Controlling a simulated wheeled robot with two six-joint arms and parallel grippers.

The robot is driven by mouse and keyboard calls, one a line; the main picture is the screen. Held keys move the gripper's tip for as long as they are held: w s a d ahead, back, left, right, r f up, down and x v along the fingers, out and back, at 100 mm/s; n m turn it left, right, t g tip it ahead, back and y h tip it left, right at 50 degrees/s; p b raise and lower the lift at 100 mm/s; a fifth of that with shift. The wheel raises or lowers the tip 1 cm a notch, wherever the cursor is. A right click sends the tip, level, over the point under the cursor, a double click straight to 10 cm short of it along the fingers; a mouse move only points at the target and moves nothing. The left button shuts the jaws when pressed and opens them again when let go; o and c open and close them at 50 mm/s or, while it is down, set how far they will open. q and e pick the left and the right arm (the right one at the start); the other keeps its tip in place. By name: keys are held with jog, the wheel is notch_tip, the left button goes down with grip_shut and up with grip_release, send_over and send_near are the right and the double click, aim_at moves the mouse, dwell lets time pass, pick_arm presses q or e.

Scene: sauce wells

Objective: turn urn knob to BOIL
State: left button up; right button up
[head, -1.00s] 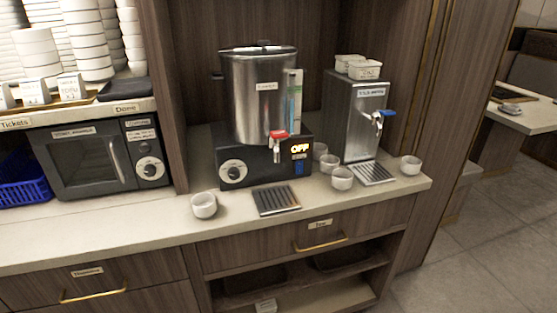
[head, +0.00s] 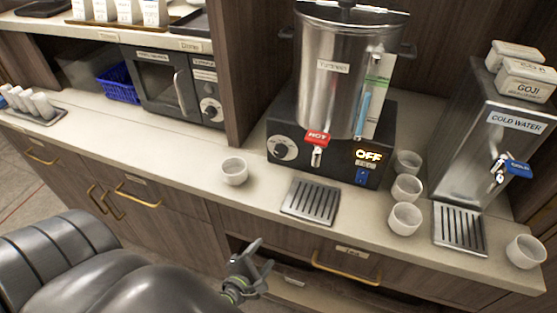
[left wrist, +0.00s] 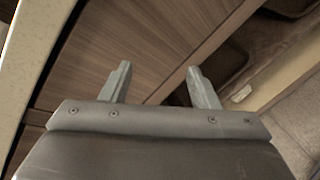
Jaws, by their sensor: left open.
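The steel urn (head: 335,75) stands on a black base on the counter in the head view. Its round knob (head: 283,148) is on the left of the base front. The lit display (head: 368,156) reads OFF, with a blue switch below it. A red HOT tap (head: 318,138) sits at the front. My left gripper (head: 258,268) is low in front of the counter, below and apart from the knob. In the left wrist view its two fingers (left wrist: 160,84) are apart with nothing between them, facing the wooden cabinet front. My right gripper is out of view.
A white cup (head: 234,172) stands left of the drip tray (head: 311,202). Several cups (head: 405,218) stand right of the urn, near the cold water dispenser (head: 497,140). A microwave (head: 172,90) is at the left. A drawer handle (head: 346,270) juts below the counter edge.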

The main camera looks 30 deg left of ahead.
aim_at(279, 155)
pick_arm(q)
jog(key=r+n, duration=0.2)
jog(key=r, duration=0.1)
jog(key=a+r+n+t+y, duration=0.1)
jog(key=r+n, duration=0.1)
jog(key=r, duration=0.2)
jog(key=r+n+t+p, duration=0.1)
jog(key=r+n, duration=0.1)
jog(key=r, duration=0.2)
jog(key=shift+w+a+r, duration=0.2)
jog(key=shift+w, duration=0.15)
notch_tip(279, 155, up, 9)
jog(key=a+n+t+y, duration=0.1)
jog(key=n+y, duration=0.1)
jog(key=n, duration=0.4)
jog(key=p+x, duration=0.4)
jog(key=x, duration=1.2)
jog(key=shift+w+d, duration=0.1)
jog(key=shift+w, duration=0.5)
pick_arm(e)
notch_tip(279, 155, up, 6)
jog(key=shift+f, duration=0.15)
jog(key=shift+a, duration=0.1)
pick_arm(q)
jog(key=c, duration=1)
jog(key=shift+o, duration=0.2)
jog(key=shift+m, duration=0.3)
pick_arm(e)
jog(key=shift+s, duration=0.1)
